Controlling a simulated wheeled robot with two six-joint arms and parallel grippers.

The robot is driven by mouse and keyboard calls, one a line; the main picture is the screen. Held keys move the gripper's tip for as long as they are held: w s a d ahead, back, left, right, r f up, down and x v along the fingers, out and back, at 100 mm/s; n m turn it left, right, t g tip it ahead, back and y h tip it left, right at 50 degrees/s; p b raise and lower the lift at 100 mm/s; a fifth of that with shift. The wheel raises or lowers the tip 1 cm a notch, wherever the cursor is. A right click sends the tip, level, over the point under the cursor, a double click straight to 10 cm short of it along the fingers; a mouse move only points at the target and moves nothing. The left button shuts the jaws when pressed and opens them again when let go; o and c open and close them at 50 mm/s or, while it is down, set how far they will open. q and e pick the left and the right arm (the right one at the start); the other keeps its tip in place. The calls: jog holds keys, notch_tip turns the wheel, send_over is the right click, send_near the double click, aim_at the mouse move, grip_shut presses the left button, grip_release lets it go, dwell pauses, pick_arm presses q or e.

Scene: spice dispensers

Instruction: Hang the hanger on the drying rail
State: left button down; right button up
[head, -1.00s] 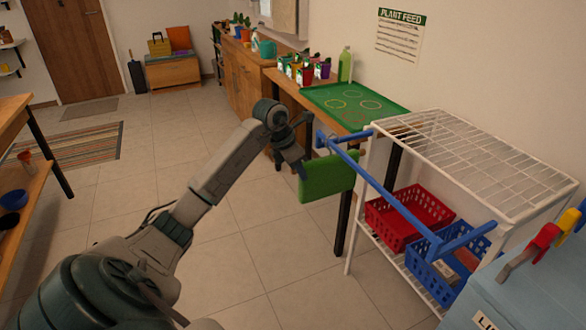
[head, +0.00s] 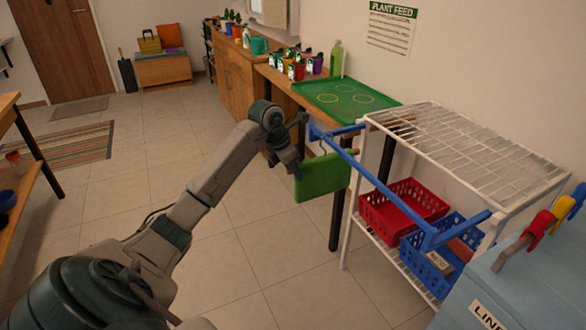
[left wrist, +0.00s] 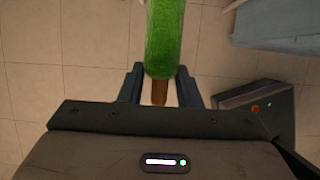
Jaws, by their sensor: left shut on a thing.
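The hanger (head: 323,177) looks like a green cloth-like panel with a brown bar end at its top. It hangs down at my left gripper (head: 292,160), just left of the blue rail in the head view. In the left wrist view the green hanger (left wrist: 164,40) rises between the two fingers of the left gripper (left wrist: 162,90), which is shut on its brown end. The blue drying rail (head: 385,192) sticks out from the front of a white wire rack (head: 462,142). The hanger appears close to the rail's far end; I cannot tell whether they touch. My right gripper is out of view.
A red basket (head: 405,208) and a blue basket (head: 432,268) sit on the rack's lower shelf. A light-blue box (head: 525,285) with coloured clips stands front right. A wooden bench with a green tray (head: 345,98) lies behind.

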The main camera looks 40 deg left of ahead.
pick_arm(q)
jog(key=c, duration=1)
grip_release()
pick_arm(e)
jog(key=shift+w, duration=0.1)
pick_arm(q)
jog(key=shift+o, duration=0.2)
jog(key=shift+r, duration=0.1)
jog(key=shift+s+a+r, duration=0.1)
jog(key=shift+s+r, duration=0.05)
jog(key=shift+r, duration=0.15)
jog(key=v, duration=1)
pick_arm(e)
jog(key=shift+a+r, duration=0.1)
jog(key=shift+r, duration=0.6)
pick_arm(q)
jog(key=shift+s+f, duration=0.1)
jog(key=shift+s, duration=0.05)
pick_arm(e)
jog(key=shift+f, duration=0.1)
